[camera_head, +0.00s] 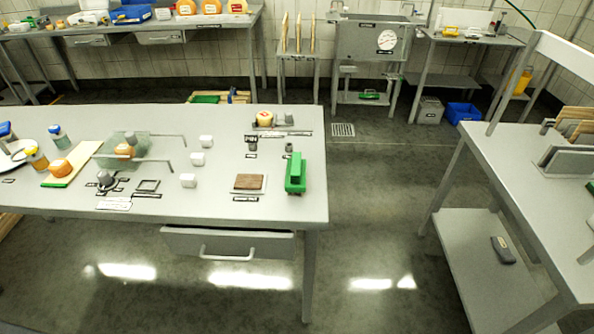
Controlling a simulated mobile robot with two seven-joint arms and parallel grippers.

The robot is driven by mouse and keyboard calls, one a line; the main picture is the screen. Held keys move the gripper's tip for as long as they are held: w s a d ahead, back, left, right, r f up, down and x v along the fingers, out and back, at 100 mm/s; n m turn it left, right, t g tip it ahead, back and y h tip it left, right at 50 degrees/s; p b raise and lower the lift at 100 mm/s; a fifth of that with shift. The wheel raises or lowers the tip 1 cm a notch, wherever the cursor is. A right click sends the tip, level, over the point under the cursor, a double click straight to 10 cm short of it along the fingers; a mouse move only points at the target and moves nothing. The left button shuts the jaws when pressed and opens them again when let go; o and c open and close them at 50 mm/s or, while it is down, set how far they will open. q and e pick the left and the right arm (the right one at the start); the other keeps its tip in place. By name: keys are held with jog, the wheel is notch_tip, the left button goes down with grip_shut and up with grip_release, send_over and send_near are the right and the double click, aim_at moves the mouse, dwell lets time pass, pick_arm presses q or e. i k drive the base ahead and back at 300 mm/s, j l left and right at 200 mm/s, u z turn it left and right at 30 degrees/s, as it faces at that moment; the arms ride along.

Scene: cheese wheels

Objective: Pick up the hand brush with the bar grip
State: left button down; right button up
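A green object (296,174) stands near the right end of the grey table (230,205). It has a raised part along its top and looks like a hand brush with a bar grip, though its bristles cannot be made out. Another small green object (370,94) lies on the shelf under the sink at the back, too small to tell its grip. Neither of my grippers is in view.
A brown block (249,182) lies just left of the green object, with white cubes (188,180) farther left. A drawer handle (227,256) juts from the table front. Open floor (375,220) separates this table from the right-hand bench (500,165). A dark object (503,250) lies on its lower shelf.

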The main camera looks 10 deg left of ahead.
aim_at(296, 167)
jog(key=i+l+u, duration=0.1)
jog(key=l, duration=0.45)
jog(key=i+l+u, duration=0.15)
jog(key=l, duration=0.35)
jog(key=l+u, duration=0.1)
jog(key=l, duration=0.45)
jog(key=i, duration=0.05)
